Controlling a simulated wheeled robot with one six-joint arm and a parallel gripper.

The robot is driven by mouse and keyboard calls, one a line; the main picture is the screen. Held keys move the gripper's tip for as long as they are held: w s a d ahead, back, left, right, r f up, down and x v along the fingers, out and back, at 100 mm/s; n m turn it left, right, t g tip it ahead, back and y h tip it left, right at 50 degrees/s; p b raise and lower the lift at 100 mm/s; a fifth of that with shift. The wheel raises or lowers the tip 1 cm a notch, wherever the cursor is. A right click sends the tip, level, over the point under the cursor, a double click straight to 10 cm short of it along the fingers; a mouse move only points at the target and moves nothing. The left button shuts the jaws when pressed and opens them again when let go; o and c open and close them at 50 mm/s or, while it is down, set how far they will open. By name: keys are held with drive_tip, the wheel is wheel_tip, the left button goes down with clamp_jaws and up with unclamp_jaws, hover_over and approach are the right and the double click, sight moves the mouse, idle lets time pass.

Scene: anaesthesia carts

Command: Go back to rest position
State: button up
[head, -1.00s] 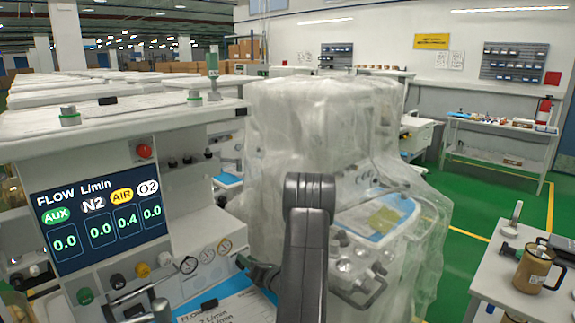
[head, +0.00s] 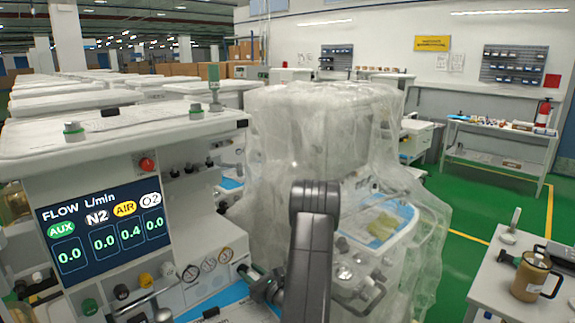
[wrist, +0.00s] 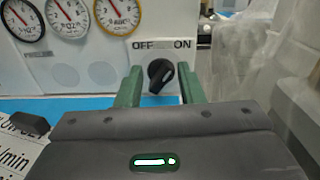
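My gripper (wrist: 161,90) is open and empty, with its two green fingers apart. A black rotary knob (wrist: 161,74) shows between and beyond the fingertips, on a white panel marked OFF on the left and ON on the right. The knob's handle is tilted, and I cannot tell its exact setting. The fingers do not appear to press on it. In the head view my gripper (head: 262,284) is low, by the right front of the anaesthesia machine (head: 205,250), partly hidden by my dark arm. The knob cannot be made out there.
The flow display (head: 103,228) and gauges (head: 209,264) are left of my arm. A plastic-wrapped machine (head: 320,140) stands close behind it. A side table (head: 497,273) with a brown mug (head: 531,277) is at the right. Green floor (head: 462,262) is open between them.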

drive_tip(key=b+v, duration=0.2)
drive_tip(key=v, duration=0.9)
drive_tip(key=shift+b, duration=0.3)
